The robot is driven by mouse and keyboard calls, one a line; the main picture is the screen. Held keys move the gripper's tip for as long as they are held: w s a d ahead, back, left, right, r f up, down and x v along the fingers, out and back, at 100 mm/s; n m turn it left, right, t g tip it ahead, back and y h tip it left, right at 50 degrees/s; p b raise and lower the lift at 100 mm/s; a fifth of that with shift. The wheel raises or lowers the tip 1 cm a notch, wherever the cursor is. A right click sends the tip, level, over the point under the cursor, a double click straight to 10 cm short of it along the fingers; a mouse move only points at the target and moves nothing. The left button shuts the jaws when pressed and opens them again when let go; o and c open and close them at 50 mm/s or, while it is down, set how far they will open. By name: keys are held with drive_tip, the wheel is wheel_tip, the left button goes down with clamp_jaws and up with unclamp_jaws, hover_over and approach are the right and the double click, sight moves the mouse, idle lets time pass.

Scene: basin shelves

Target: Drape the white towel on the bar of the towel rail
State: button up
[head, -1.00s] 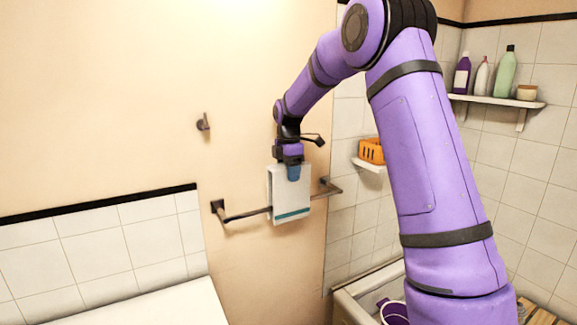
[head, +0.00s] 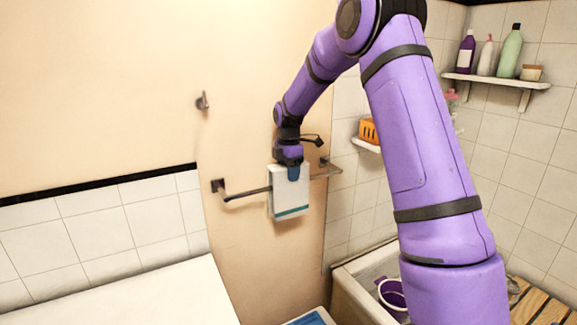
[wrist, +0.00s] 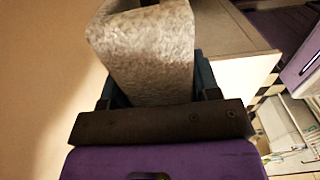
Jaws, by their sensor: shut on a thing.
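The white towel (head: 290,198) hangs folded below my gripper (head: 293,174) in the head view, with a teal stripe near its lower edge. My gripper is shut on its top part. In the wrist view the towel (wrist: 150,55) shows as a thick grey-looking fold between the fingers (wrist: 152,92). The bar of the towel rail (head: 246,193) runs behind the towel's front face, which hides its middle. The towel's top is above the bar. I cannot tell whether a layer hangs behind the bar.
A wall hook (head: 202,101) is above left of the rail. An orange basket (head: 368,131) stands on a small shelf at right. A higher shelf (head: 497,80) holds bottles. A basin (head: 362,300) with a purple-and-white bucket (head: 391,294) is below right.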

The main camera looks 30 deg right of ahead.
drive_tip(key=shift+f, duration=1.95)
drive_tip(key=o, duration=1)
